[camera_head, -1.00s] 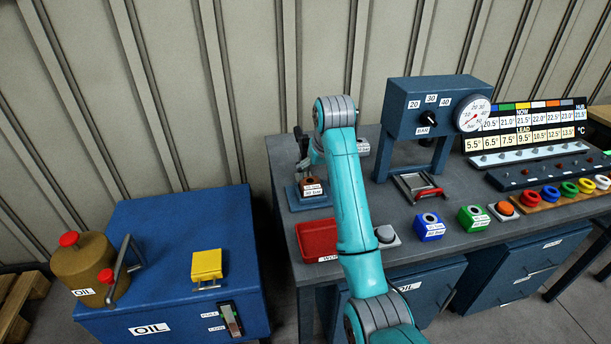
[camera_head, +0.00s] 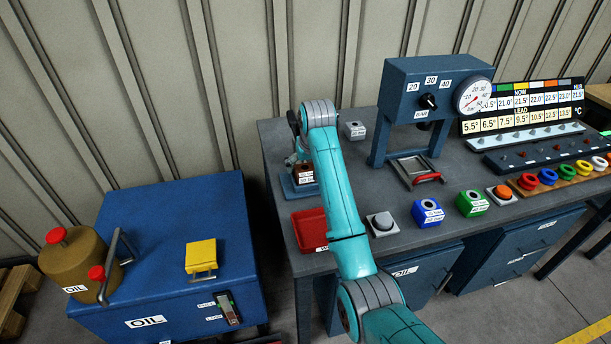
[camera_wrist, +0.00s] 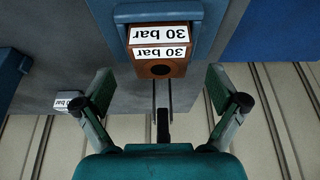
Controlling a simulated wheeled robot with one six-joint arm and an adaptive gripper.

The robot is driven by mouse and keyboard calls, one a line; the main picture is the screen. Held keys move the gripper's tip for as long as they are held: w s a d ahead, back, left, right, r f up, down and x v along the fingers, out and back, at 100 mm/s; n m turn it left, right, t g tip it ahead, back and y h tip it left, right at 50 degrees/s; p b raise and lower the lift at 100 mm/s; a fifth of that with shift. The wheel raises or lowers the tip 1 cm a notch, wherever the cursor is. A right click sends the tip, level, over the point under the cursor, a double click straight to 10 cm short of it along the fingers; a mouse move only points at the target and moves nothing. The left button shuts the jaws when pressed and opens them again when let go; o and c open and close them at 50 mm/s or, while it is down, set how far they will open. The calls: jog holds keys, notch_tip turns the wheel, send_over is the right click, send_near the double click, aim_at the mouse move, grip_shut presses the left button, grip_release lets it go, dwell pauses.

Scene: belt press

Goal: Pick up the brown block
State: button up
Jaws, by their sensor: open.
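The brown block (camera_head: 304,172) sits on a blue stand (camera_head: 290,190) at the left end of the bench, partly hidden by my arm. In the wrist view the brown block (camera_wrist: 160,70) has a round dark hole and white "30 bar" labels. My gripper (camera_wrist: 163,92) is open, its fingers spread on either side of the block's near end, with gaps on both sides and nothing between its tips. In the head view my gripper (camera_head: 297,158) is small, beside the block and mostly hidden by my arm.
A grey labelled block (camera_head: 355,130) stands behind on the bench. A red tray (camera_head: 310,229) lies in front of the stand. The press frame (camera_head: 428,85) with its gauge stands to the right. A blue oil cabinet (camera_head: 165,215) stands left, across a gap.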

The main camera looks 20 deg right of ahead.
jog(key=shift+x, duration=1.3)
grip_shut()
jog(key=shift+r, duration=0.1)
jog(key=shift+r, duration=0.1)
